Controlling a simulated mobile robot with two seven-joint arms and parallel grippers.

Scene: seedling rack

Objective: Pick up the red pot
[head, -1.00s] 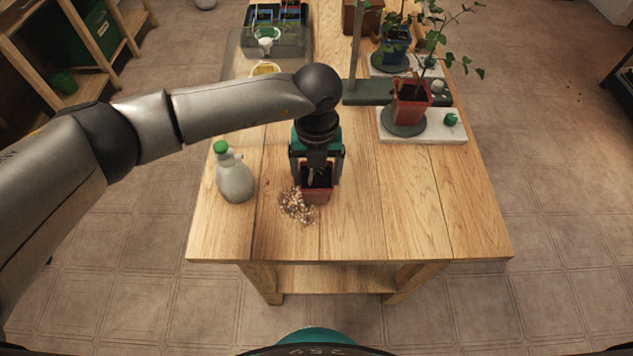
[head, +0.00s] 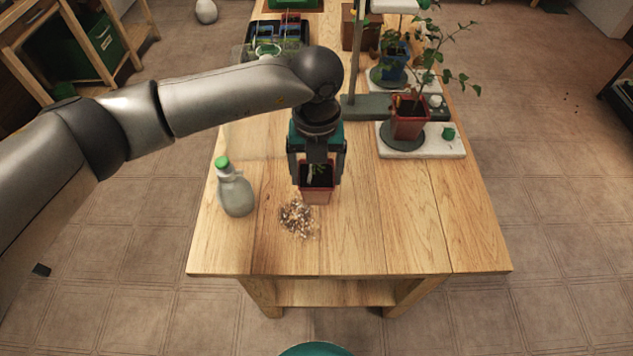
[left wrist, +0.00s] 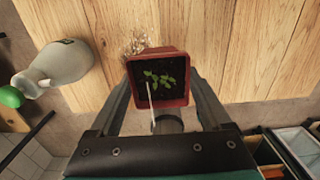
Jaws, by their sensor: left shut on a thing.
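A small red pot (head: 317,196) with dark soil and a green seedling is between the fingers of my left gripper (head: 318,178). The gripper is shut on the pot from its sides, near the front middle of the table. The left wrist view shows the pot (left wrist: 160,103) from above, upright, with the seedling and a thin pale stake in it. The pot seems slightly raised off the wood; its underside is hidden. Another red pot (head: 409,117), with a taller plant, stands on a dark round base at the right. My right gripper is not in view.
A grey bottle with a green cap (head: 236,192) stands left of the gripper. Spilled pale granules (head: 298,218) lie just in front of the held pot. A stand with an upright post (head: 354,60) is behind. The table's (head: 400,235) front right is clear.

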